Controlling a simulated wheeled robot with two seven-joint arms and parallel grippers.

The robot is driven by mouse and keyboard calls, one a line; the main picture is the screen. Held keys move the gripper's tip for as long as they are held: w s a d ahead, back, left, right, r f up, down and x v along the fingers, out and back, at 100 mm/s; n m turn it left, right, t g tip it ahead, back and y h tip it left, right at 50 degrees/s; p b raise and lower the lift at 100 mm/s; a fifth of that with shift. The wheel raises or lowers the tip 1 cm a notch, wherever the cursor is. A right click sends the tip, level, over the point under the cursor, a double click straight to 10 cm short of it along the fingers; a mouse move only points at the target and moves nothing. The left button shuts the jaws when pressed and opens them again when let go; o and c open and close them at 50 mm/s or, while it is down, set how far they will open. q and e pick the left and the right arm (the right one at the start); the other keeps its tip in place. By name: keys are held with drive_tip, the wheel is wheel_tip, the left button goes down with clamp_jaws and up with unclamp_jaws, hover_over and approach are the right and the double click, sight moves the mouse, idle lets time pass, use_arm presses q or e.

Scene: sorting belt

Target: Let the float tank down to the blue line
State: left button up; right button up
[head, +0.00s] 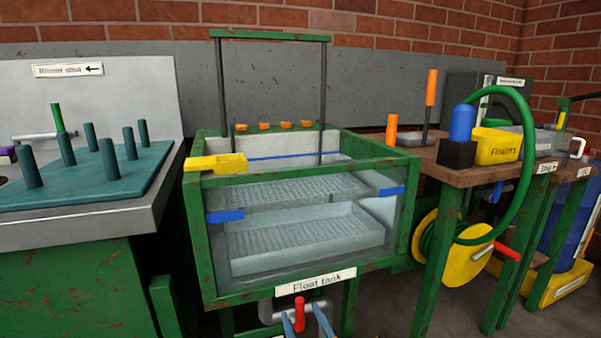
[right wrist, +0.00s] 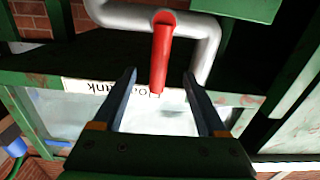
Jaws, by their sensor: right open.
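The float tank (head: 290,281) has a green frame and a clear front with a grey perforated tray inside. The blue line (head: 225,216) shows as a strip at the front left and another at the right. The water surface is hard to make out; it seems to lie above these strips. Below the tank, a red valve handle (head: 300,314) sits on a grey pipe. My right gripper (head: 307,316) is open there. In the right wrist view the red handle (right wrist: 162,50) reaches between the open fingers (right wrist: 160,73), with gaps on both sides. My left gripper is out of view.
A yellow-green hose reel (head: 455,250) with a red crank stands right of the tank. A wooden bench (head: 420,157) carries a yellow Flowers bin (head: 497,146). A teal peg mat (head: 90,184) lies on the left counter. Green tank legs flank the valve.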

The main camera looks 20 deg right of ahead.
use_arm(q)
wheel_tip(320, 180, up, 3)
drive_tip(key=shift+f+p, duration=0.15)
drive_tip(key=shift+p, duration=0.9)
use_arm(e)
drive_tip(key=s, duration=0.6)
drive_tip(key=shift+s+d+r, duration=0.15)
drive_tip(key=shift+s, duration=0.1)
